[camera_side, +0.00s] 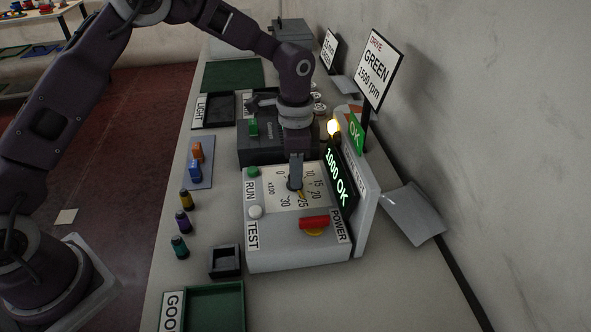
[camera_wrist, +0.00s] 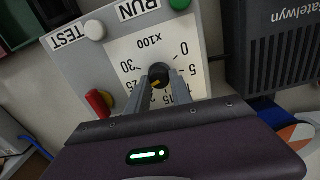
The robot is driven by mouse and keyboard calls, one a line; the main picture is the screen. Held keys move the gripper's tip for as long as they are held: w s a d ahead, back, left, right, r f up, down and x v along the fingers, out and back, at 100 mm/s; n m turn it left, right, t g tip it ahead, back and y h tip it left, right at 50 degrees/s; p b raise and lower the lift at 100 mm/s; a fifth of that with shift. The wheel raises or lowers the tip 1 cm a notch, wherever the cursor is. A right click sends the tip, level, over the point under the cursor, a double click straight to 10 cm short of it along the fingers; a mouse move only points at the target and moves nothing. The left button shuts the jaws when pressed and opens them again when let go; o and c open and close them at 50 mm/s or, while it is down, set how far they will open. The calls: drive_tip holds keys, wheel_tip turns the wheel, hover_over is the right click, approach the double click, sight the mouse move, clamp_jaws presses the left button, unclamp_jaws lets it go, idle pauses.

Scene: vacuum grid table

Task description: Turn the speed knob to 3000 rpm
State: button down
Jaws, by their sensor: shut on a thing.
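The speed knob (camera_wrist: 160,73) is a small dark round knob on a white dial plate (camera_wrist: 130,48) marked 0 to 30, x100. My gripper (camera_wrist: 159,80) is shut on the knob, one finger on each side; it comes down from above in the side view (camera_side: 295,184). A yellow mark shows on the knob, on the side toward the higher-middle numbers, but its exact reading is unclear as the fingers hide part of the scale. The display (camera_side: 338,178) reads "1000 OK" in green letters.
Around the dial are a green RUN button (camera_side: 253,172), a white TEST button (camera_side: 255,212) and a red POWER switch (camera_side: 314,222). A sign (camera_side: 377,72) reads "DRIVE GREEN 1500 rpm". A lit yellow lamp (camera_side: 334,128) and a dark box (camera_side: 268,150) stand behind the dial panel.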

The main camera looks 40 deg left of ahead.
drive_tip(key=m, duration=0.4)
drive_tip(key=shift+m, duration=0.3)
drive_tip(key=shift+d+m, duration=0.1)
drive_tip(key=shift+m, duration=2.2)
drive_tip(key=c, duration=1.1)
unclamp_jaws()
drive_tip(key=shift+s, duration=0.1)
drive_tip(key=shift+c, duration=0.2)
wheel_tip(320, 180, up, 7)
drive_tip(key=shift+r, duration=0.1)
